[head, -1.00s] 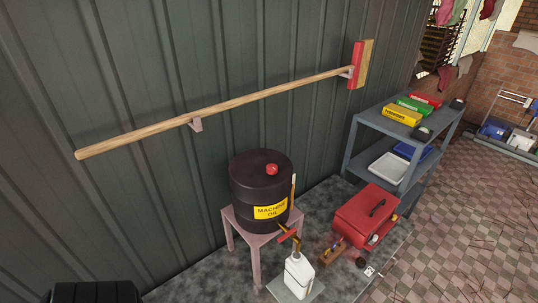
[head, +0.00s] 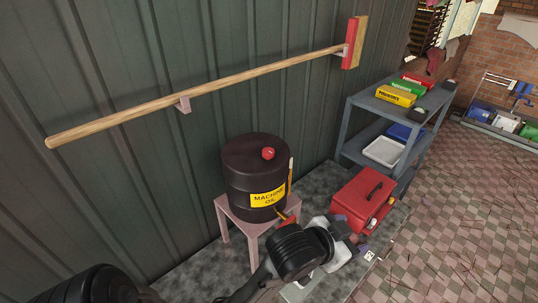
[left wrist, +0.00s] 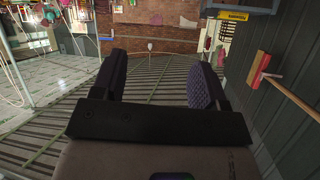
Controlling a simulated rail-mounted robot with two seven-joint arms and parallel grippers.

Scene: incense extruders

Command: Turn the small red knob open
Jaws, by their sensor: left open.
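A black oil drum (head: 250,180) with a yellow label stands on a pink stand (head: 234,222). A round red cap or knob (head: 268,153) is on its lid. A small red piece (head: 288,221) shows low at the drum's front, by its brass tap, partly hidden by my left arm. I cannot tell which red part is the task's knob. My left gripper (head: 358,240) is to the right of the drum, past the tap, touching neither red part. In the left wrist view its dark fingers (left wrist: 157,78) are apart with nothing between them. My right gripper is not in view.
A red toolbox (head: 362,200) stands just beyond my left gripper. A grey shelf (head: 375,128) with colored boxes stands behind it. A broom (head: 220,88) hangs on the dark metal wall. The white bottle below the tap is mostly hidden by my arm. The checkered floor at right is open.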

